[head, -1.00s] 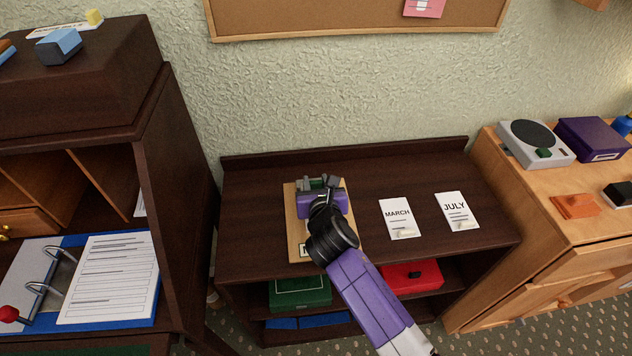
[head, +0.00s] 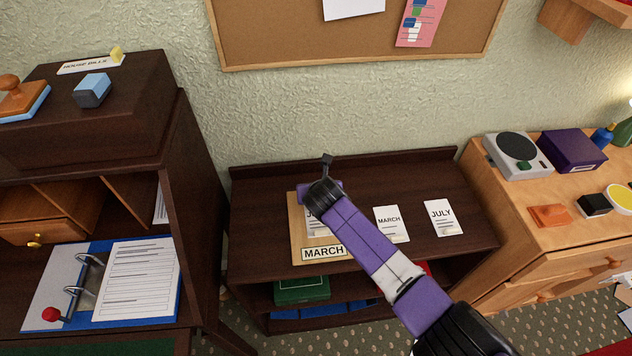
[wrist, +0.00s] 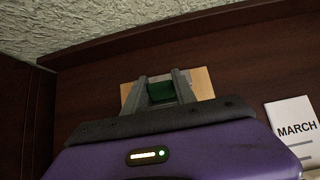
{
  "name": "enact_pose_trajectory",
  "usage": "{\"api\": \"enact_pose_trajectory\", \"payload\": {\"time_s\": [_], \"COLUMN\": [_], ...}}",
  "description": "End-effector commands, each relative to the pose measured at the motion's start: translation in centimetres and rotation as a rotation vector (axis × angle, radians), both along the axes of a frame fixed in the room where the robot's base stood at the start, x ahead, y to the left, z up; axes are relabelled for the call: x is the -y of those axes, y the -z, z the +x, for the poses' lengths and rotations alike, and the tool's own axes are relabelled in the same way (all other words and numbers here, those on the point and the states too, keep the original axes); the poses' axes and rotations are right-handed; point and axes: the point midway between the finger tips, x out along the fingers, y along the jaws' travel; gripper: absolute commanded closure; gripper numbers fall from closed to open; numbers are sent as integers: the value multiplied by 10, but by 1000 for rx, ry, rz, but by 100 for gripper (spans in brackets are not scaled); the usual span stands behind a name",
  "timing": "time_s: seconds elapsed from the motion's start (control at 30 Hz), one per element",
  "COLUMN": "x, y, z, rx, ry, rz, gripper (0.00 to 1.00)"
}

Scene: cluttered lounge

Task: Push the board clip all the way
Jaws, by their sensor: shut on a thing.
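The tan board (head: 298,235) lies flat on the dark table, with a MARCH label (head: 322,252) on its front edge. A white sheet (head: 311,222) on it is mostly hidden by my arm. My gripper (head: 327,159) is over the board's far end. In the wrist view my gripper's two grey fingers (wrist: 161,80) are shut on a green piece (wrist: 161,92), which looks like the board clip. The tan board shows around the fingers there. The clip is hidden in the head view, and I cannot tell how it sits on the board.
A MARCH card (head: 391,224) and a JULY card (head: 443,218) lie right of the board. The table's raised back edge (head: 400,160) and the wall are just behind. A dark cabinet (head: 190,200) stands close on the left. A green box (head: 301,290) is below.

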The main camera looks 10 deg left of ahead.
Motion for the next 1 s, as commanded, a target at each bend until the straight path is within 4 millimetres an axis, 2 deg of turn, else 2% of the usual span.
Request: {"api": "enact_pose_trajectory", "payload": {"time_s": [0.03, 0.4, 1.0], "x": [-1, -4, -6], "y": [-4, 3, 4], "z": [4, 11, 17], "rx": [-26, -229, -436], "ry": [-2, -1, -2], "rz": [-11, -65, -124], "gripper": [100, 100, 100]}}
